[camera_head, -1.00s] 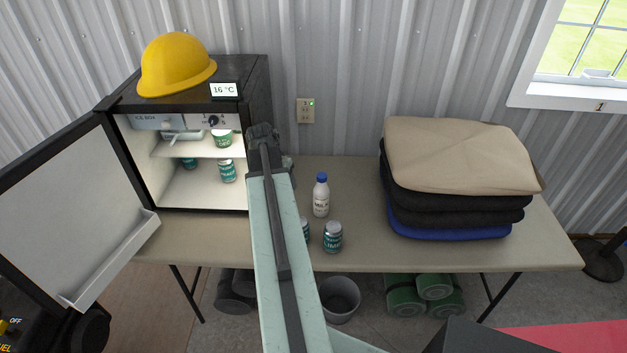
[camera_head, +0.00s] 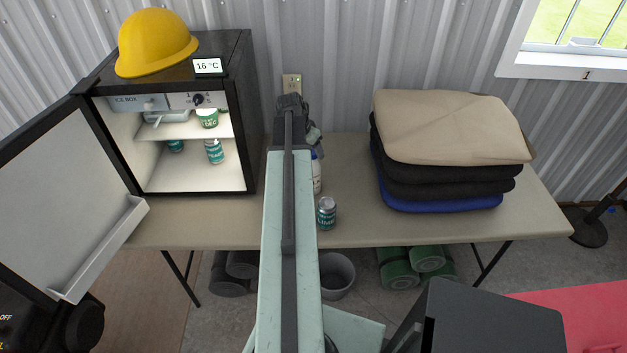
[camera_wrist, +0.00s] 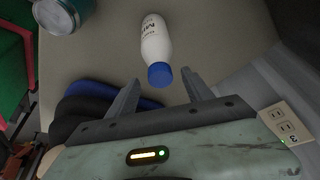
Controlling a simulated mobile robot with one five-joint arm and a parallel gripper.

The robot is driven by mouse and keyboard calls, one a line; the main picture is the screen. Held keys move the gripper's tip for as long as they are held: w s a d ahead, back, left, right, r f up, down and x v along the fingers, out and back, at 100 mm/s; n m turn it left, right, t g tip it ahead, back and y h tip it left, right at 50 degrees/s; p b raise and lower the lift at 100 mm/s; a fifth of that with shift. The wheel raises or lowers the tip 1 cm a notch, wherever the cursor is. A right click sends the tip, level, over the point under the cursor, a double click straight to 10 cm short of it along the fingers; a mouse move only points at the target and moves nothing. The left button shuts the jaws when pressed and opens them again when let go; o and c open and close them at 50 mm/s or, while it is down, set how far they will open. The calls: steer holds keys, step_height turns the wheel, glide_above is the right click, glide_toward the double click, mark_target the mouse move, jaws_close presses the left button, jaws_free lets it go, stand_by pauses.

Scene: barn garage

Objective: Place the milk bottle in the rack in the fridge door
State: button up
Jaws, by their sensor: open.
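The milk bottle (camera_wrist: 156,45), white with a blue cap, stands on the table. In the head view the milk bottle (camera_head: 317,176) is mostly hidden behind my arm. My gripper (camera_wrist: 163,85) is open and empty, with its fingers to either side of the bottle's capped end in the wrist view and the bottle body beyond them. The fridge (camera_head: 249,120) stands open at the left of the table. Its door (camera_head: 55,185) is swung out left, with a white rack (camera_head: 105,250) along its lower edge.
A teal can (camera_head: 327,213) stands on the table close to the bottle, and a can (camera_wrist: 66,12) shows in the wrist view. Folded cloths (camera_head: 450,130) are stacked at the right. Cans and a tub (camera_head: 207,118) are inside the fridge. A yellow helmet (camera_head: 155,43) sits on top.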

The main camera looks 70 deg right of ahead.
mark_target(312, 152)
steer(key=b+x, duration=0.1)
steer(key=x, duration=0.2)
steer(key=shift+a+r, duration=0.1)
steer(key=shift+r, duration=0.05)
jaws_close()
stand_by(1.1)
